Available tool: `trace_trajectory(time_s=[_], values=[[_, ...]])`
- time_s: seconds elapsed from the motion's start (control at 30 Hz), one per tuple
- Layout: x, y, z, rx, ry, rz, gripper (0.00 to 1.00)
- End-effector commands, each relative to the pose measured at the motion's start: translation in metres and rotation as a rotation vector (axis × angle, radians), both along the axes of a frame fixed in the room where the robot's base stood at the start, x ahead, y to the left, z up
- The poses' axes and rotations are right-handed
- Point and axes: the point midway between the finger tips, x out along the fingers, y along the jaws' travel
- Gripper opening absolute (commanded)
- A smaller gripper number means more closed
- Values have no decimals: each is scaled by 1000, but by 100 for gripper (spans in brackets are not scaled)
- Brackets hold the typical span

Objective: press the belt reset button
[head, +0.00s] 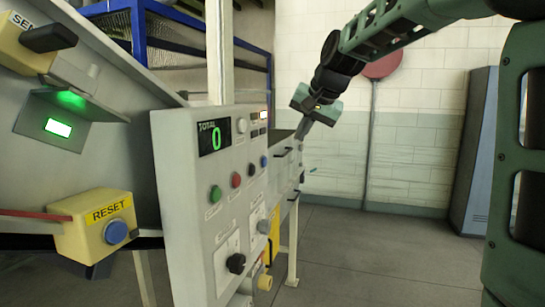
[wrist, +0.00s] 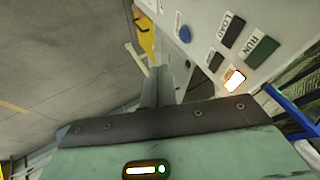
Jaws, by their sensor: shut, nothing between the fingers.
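A yellow box labelled RESET (head: 92,222) with a round blue button (head: 116,232) is at the lower left of the head view. My gripper (head: 301,135) is near the middle top, beside the far end of the grey control panel, well to the right of and apart from the RESET box. Its fingers point down and are shut with nothing between them. In the wrist view the fingers (wrist: 158,88) show end-on beside the panel face. The RESET box is not seen in the wrist view.
The control panel (head: 186,178) carries a TOTAL display reading 0, several coloured buttons and a black knob (head: 236,263). The wrist view shows RUN (wrist: 262,48) and LOAD (wrist: 232,29) labels. A yellow SEN-labelled box (head: 22,48) is at upper left. Floor (head: 370,260) on the right is clear.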

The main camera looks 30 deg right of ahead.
Motion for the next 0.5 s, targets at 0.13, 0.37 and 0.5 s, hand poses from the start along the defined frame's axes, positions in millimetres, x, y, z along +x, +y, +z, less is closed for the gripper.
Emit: trace_trajectory(time_s=[0.13,0.37,0.5], values=[[7,1,-9,1,4,2,0],[32,1,-43,4,8,3,0],[50,0,-66,3,7,3,0]])
